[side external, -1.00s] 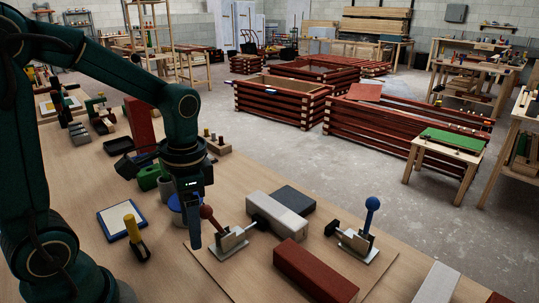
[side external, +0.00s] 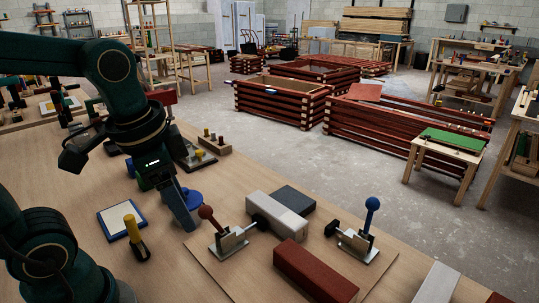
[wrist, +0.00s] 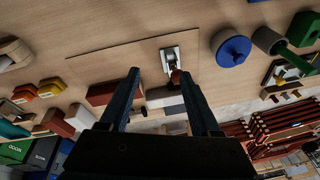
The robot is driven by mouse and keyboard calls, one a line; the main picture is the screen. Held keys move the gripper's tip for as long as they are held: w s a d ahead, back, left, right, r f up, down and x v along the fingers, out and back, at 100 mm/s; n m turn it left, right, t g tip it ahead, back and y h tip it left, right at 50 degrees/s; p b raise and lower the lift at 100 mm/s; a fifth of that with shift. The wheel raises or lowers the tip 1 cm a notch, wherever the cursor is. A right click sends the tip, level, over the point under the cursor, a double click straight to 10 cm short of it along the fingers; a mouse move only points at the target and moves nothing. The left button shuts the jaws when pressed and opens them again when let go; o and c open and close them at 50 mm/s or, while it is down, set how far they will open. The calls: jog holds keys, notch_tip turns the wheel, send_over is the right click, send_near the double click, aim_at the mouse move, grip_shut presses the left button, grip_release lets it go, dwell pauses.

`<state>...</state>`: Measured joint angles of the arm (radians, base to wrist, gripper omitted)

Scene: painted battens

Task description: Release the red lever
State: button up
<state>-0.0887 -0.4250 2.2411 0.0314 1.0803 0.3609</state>
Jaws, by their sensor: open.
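The red lever (side external: 206,212) is a stalk with a dark red ball on a metal toggle clamp (side external: 232,241), leaning up and left. The clamp's black tip is by the left end of a pale grey batten (side external: 280,215); contact is unclear. My gripper (side external: 192,226) is open and tilted, just left of the red ball. In the wrist view, the red ball (wrist: 176,76) shows near the right-hand fingertip of my gripper (wrist: 158,72), with the clamp base (wrist: 170,56) beyond. I cannot tell whether the finger touches the ball.
A second clamp with a blue-balled lever (side external: 372,204) stands to the right. A red batten (side external: 314,270) lies in front, and a dark block (side external: 295,200) behind the pale batten. A blue round pot (side external: 184,206) is behind my gripper. A blue-edged pad (side external: 121,220) lies left.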

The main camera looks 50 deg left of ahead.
jog(key=w+a+r+n+t, duration=0.3)
jog(key=w+a+n, duration=0.15)
jog(key=w, duration=0.25)
jog(key=shift+a+f+n+g+y, duration=0.25)
jog(key=shift+a+f+n, duration=0.3)
jog(key=shift+a, duration=1.45)
jog(key=shift+a+f+n+g+y, duration=0.15)
jog(key=shift+a+f+n+g, duration=0.3)
jog(key=shift+a, duration=1.6)
jog(key=shift+a+f+n+g+y, duration=0.15)
jog(key=shift+a+f+n, duration=0.45)
jog(key=shift+a, duration=1.4)
